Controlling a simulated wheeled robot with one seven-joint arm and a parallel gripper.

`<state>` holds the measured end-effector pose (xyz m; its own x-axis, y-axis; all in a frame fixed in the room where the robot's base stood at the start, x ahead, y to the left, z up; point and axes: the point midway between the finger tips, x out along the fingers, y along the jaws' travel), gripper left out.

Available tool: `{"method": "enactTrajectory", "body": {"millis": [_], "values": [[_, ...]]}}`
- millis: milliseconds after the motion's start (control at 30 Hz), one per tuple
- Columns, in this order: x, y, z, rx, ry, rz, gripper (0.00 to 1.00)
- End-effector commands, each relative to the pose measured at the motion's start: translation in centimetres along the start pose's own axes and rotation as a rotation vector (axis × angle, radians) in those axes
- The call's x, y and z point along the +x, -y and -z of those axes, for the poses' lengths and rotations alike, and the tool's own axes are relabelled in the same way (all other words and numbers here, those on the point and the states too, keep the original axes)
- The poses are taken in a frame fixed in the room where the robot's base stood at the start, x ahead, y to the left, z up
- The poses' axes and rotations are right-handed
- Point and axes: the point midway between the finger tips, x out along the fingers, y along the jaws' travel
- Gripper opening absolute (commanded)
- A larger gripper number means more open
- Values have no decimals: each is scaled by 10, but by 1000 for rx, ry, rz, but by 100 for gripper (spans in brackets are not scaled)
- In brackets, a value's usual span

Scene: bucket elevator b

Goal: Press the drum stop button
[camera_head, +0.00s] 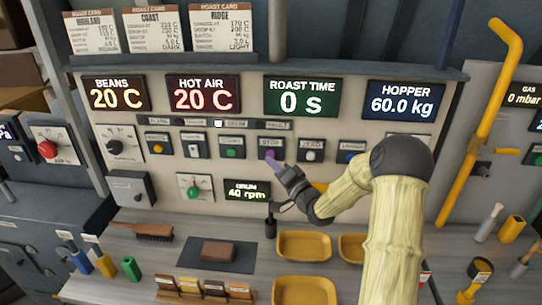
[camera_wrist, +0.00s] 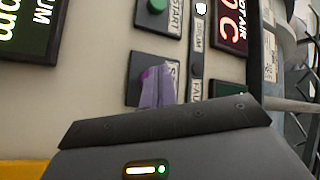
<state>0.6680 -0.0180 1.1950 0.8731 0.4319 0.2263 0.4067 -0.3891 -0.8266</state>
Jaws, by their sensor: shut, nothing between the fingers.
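The stop button's dark square plate (camera_head: 263,143), labelled STOP, sits in the button row of the upright panel, right of the green start button (camera_head: 231,152). My gripper (camera_head: 273,161) is shut, with its purple fingertips in front of the stop plate. In the wrist view, the purple fingertips (camera_wrist: 157,85) lie over the middle of the stop plate (camera_wrist: 134,68) and hide most or all of the button. I cannot tell whether they touch it or whether it is pushed in. The start button (camera_wrist: 157,5) shows at the wrist view's top.
The drum display (camera_head: 247,190) reads 40 rpm. A white-button plate (camera_head: 311,155) is just right of the fingertips. A small black stand (camera_head: 270,222) and yellow trays (camera_head: 304,245) are below my gripper. A yellow pipe (camera_head: 478,130) stands at right.

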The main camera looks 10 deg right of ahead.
Motion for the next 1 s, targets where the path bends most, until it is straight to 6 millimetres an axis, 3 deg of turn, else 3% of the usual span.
{"method": "enactTrajectory", "body": {"millis": [1000], "values": [[5, -3, 4, -1, 0, 1, 0]]}}
